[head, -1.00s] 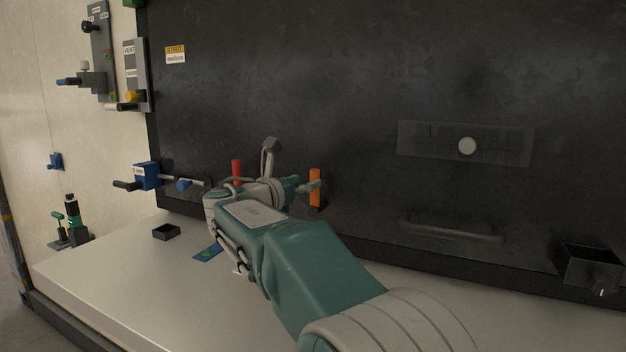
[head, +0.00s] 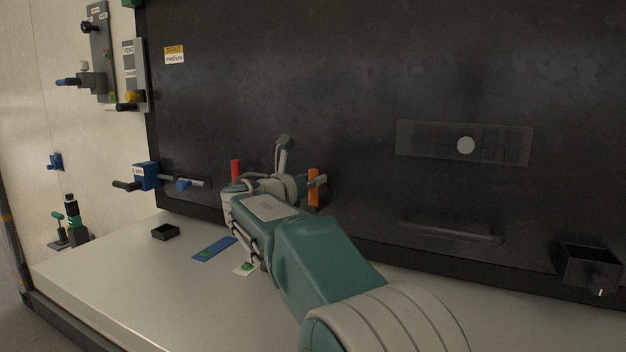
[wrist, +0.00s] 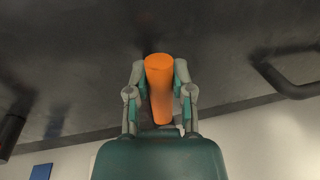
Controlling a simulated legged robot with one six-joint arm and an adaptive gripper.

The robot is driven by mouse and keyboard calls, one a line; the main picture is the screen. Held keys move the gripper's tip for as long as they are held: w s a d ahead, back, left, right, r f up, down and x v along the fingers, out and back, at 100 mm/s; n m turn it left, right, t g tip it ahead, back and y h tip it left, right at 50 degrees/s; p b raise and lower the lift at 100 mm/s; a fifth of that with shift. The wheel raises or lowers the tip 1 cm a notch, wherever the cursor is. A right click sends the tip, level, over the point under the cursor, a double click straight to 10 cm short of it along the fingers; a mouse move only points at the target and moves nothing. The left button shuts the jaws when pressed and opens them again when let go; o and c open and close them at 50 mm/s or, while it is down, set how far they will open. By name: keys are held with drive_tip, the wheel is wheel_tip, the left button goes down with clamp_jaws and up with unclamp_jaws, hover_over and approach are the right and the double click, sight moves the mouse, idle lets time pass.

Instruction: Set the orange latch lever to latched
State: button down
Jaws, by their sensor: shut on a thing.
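The orange latch lever (head: 313,188) stands upright against the lower part of the black panel in the head view. In the wrist view the orange lever (wrist: 160,88) fills the space between the two fingers, with its round top end facing the camera. My gripper (wrist: 160,100) is shut on the lever, one finger on each side. In the head view my gripper (head: 314,182) reaches the lever from the left, and my wrist hides part of the area around it. The lever's base is mostly hidden.
A red handle (head: 235,171) stands left of my wrist. A blue valve (head: 147,176) with a rod sits further left. A small black tray (head: 166,232) and a blue card (head: 214,249) lie on the pale ledge. A black box (head: 588,266) is at the right.

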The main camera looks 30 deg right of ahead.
drive_tip(key=shift+s+d+m, duration=0.1)
drive_tip(key=shift+m, duration=0.3)
drive_tip(key=shift+s+d+f+m, duration=0.1)
drive_tip(key=shift+s+d+m, duration=0.2)
drive_tip(key=shift+m, duration=0.3)
drive_tip(key=shift+s+d+m, duration=0.2)
drive_tip(key=shift+s+m, duration=0.15)
drive_tip(key=shift+m, duration=0.25)
drive_tip(key=shift+s+d+f+m+y, duration=0.2)
drive_tip(key=shift+s+d+m+y, duration=0.25)
drive_tip(key=shift+m, duration=0.35)
drive_tip(key=s+f+m, duration=0.1)
drive_tip(key=m, duration=0.1)
drive_tip(key=d+f+m+y, duration=0.1)
drive_tip(key=m, duration=0.1)
drive_tip(key=shift+s+d, duration=0.1)
drive_tip(key=shift+s, duration=0.3)
drive_tip(key=m, duration=0.1)
drive_tip(key=f+m, duration=0.1)
drive_tip(key=s+d+f+m+y, duration=0.1)
drive_tip(key=shift+f+m+t, duration=0.15)
drive_tip(key=shift+m+t, duration=0.15)
drive_tip(key=shift+m, duration=0.1)
drive_tip(key=shift+s+f+m, duration=0.15)
drive_tip(key=shift+f+m, duration=0.55)
drive_tip(key=shift+m, duration=0.2)
drive_tip(key=shift+f+m+t+y, duration=0.45)
drive_tip(key=shift+f+m, duration=0.15)
drive_tip(key=shift+m, duration=0.2)
drive_tip(key=shift+f, duration=0.1)
